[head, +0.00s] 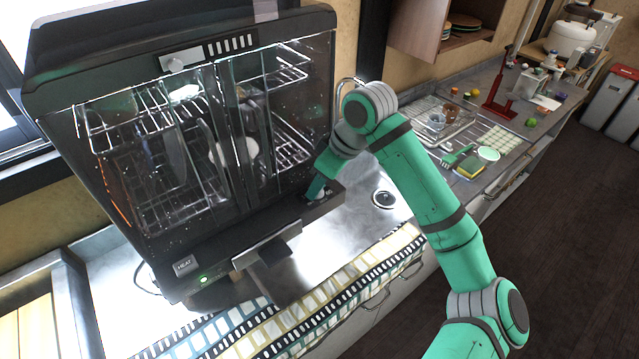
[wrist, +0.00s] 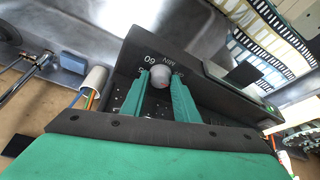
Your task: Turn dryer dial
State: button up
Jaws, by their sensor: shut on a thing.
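The dish dryer (head: 130,262) is a large black cabinet with clear doors, standing at the left on the steel counter. Its dial (wrist: 160,76) is a small round grey knob on the black panel, with printed marks such as "60" and "MIN" beside it in the wrist view. My gripper (wrist: 161,82) has its two green fingers on either side of the dial and is shut on it. In the head view my gripper (head: 316,192) is at the lower right corner of the dryer, and the dial is hidden there by the gripper.
A patterned cloth (head: 275,328) lies along the counter's front edge. A round drain (head: 384,198) is right of the dryer. A dish rack (head: 447,117), a sponge (head: 469,169) and a red stand (head: 497,98) are farther right. The wrist view shows a utensil cup (wrist: 94,80).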

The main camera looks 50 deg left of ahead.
dwell(0.4)
jog(key=o, duration=1.1)
jog(key=shift+c, duration=0.2)
jog(key=v, duration=1)
jog(key=shift+d+r, duration=0.15)
jog(key=shift+r, duration=0.2)
jog(key=shift+w, duration=0.1)
